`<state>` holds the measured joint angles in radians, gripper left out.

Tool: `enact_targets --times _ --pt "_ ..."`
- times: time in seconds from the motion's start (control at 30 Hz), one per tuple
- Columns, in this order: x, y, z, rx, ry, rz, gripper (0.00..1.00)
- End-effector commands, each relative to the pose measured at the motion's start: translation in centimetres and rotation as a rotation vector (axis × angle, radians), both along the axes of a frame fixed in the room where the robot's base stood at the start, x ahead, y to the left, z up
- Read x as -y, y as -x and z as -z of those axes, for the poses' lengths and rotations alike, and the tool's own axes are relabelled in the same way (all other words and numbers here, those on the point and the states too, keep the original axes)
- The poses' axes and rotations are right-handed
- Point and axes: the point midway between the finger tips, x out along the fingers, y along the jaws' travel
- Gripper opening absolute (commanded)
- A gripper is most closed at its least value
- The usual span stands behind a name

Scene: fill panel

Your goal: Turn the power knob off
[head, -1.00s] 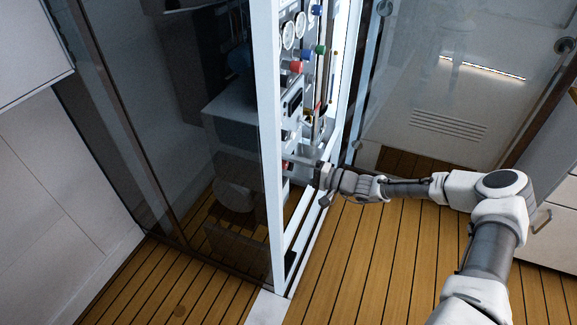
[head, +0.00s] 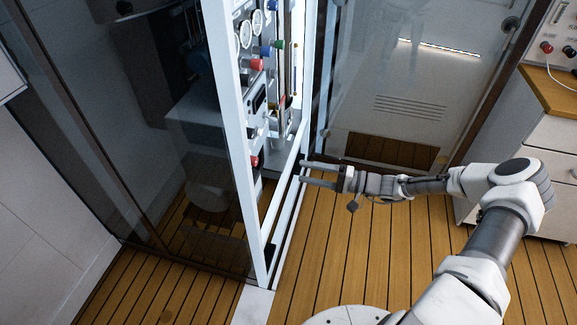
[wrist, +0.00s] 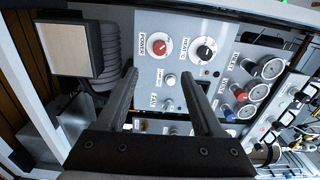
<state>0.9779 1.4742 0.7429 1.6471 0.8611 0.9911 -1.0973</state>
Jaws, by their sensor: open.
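The power knob is red, on a grey panel. In the wrist view the power knob (wrist: 160,47) sits under a "POWER" label, beyond and between my fingertips. In the head view the power knob (head: 254,161) shows low on the panel's edge. My gripper (head: 303,172) is open and empty, to the right of the knob and outside the white frame, with a clear gap to the panel. In the wrist view its two fingers (wrist: 159,75) point at the panel, touching no knob. The knob's exact setting is too small to read with certainty.
A black heater knob (wrist: 205,51) sits beside the power knob. Several gauges and blue, red and green knobs (wrist: 240,94) lie farther right on the panel. The white frame post (head: 235,140) edges the cabinet. The floor (head: 350,250) is clear.

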Motion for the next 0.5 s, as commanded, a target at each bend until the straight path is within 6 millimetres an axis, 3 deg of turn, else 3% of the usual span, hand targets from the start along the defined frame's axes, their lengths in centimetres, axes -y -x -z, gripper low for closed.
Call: enact_targets --times 0.2,0.5 --pt "2.0 0.7 0.0 0.0 0.002 0.001 0.69" --pt "2.2 0.8 0.0 0.001 0.001 0.0 0.69"
